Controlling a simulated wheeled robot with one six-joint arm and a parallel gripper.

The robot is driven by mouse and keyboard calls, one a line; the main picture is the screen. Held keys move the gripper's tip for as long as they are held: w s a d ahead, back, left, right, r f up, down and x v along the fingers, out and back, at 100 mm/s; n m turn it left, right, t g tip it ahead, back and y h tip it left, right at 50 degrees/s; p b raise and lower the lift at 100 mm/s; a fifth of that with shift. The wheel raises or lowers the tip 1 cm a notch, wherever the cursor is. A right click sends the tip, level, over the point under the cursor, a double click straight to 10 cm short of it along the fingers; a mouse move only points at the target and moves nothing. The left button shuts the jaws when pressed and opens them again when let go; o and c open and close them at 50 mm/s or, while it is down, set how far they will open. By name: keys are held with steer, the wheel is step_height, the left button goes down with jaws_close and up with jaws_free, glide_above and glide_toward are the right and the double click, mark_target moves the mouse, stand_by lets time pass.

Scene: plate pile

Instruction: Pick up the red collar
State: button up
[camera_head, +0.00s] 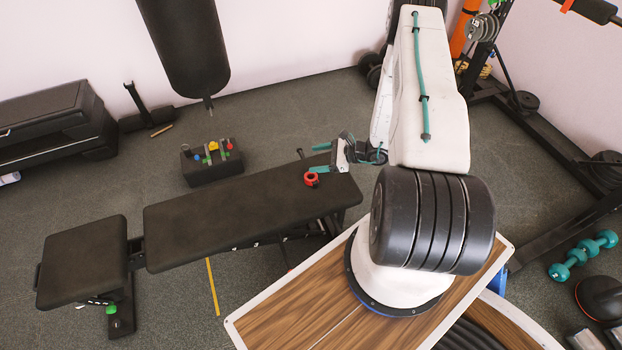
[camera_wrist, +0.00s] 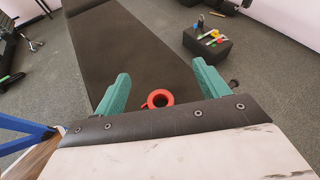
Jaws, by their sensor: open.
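The red collar (camera_head: 311,179) is a small ring lying on the black bench pad (camera_head: 230,212), near the pad's right end in the head view. In the wrist view the red collar (camera_wrist: 160,99) shows as a ring with a dark hole, its lower edge close to the gripper's body edge. My gripper (camera_head: 318,159) has teal fingers and is open and empty, beside the collar and just behind it in the head view. In the wrist view the two fingers of my gripper (camera_wrist: 160,80) stand left and right of the collar, apart from it. The height gap to the collar is hard to tell.
A black box (camera_head: 212,165) with small colored items stands on the floor behind the bench. A punching bag (camera_head: 185,45) hangs at the back. Teal dumbbells (camera_head: 583,256) lie at the right. The bench pad around the collar is clear.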

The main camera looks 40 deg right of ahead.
mark_target(307, 176)
steer(key=s+f+m, duration=0.1)
steer(key=f, duration=0.1)
steer(key=s+f+h, duration=0.1)
steer(key=f, duration=0.1)
steer(key=s+f+m+t, duration=0.1)
steer(key=f, duration=0.2)
steer(key=shift+d+m+h, duration=0.3)
steer(key=shift+d, duration=0.1)
steer(key=shift+a+f, duration=0.1)
steer(key=shift+f, duration=0.25)
steer(key=x, duration=0.7)
steer(key=shift+w+a+f, duration=0.1)
steer(key=shift+w+a, duration=0.05)
steer(key=c, duration=1)
